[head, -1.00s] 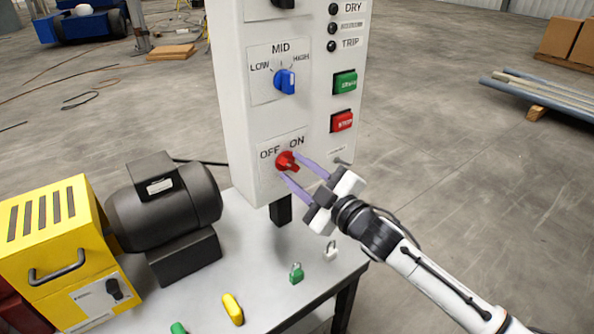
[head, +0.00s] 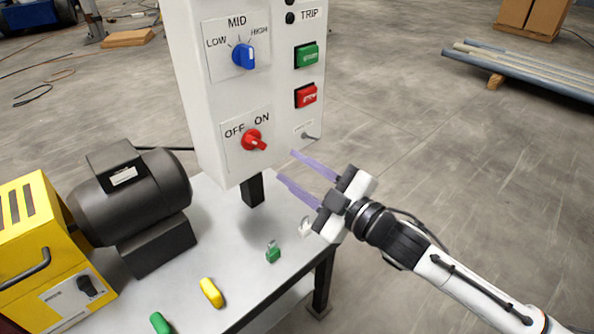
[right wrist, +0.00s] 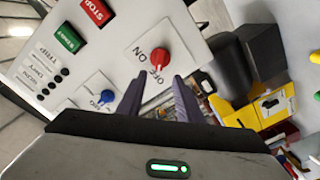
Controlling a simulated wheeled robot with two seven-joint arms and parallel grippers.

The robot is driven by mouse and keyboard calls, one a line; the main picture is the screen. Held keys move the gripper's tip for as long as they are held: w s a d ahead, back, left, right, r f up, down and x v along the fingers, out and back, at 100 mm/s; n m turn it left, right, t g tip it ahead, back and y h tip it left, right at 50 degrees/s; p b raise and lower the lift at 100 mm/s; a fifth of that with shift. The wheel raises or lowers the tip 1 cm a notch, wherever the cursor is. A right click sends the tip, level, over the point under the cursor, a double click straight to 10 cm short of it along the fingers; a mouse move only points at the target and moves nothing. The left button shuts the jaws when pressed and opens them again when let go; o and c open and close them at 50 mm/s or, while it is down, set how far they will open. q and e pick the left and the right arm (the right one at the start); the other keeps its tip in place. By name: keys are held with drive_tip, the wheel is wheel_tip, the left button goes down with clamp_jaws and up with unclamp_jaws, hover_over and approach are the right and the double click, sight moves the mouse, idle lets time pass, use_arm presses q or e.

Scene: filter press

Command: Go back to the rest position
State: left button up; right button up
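My right gripper (head: 285,168) is open, with nothing between its purple fingers. It is in front of and to the right of the white control box (head: 215,165), apart from the red OFF/ON knob (head: 253,140). In the right wrist view the red knob (right wrist: 160,57) shows beyond the parted fingers (right wrist: 152,97), with a clear gap. The knob's grip points to the lower right in the head view. The blue LOW/MID/HIGH knob (head: 244,56) is above it on the box. My left gripper is not in view.
Below the box is a grey table (head: 230,265) with a black motor (head: 130,190), a yellow unit (head: 35,240), a green padlock (head: 273,252) and yellow (head: 211,292) and green (head: 160,323) pieces. Pipes (head: 520,70) and cartons (head: 530,15) lie far right.

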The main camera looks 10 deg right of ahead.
idle(0.3)
drive_tip(key=s+d+f+m+g+h, duration=0.1)
drive_tip(key=s+d+f+m+h, duration=0.15)
drive_tip(key=s+f+m, duration=0.55)
drive_tip(key=s+d+f+m+g+h, duration=0.1)
drive_tip(key=s+d+f+h, duration=0.2)
drive_tip(key=f, duration=0.9)
drive_tip(key=s+d+f+m+g+h, duration=0.1)
drive_tip(key=s+d+f+m+g, duration=0.1)
drive_tip(key=s+f, duration=0.4)
drive_tip(key=s+d+f+m+g+h, duration=0.1)
drive_tip(key=s+d+f+m+g, duration=0.1)
drive_tip(key=s+f, duration=0.5)
drive_tip(key=s+m, duration=0.1)
drive_tip(key=s, duration=0.3)
drive_tip(key=shift+s+d+h, duration=0.2)
drive_tip(key=shift+d+h, duration=0.15)
drive_tip(key=shift+d, duration=0.05)
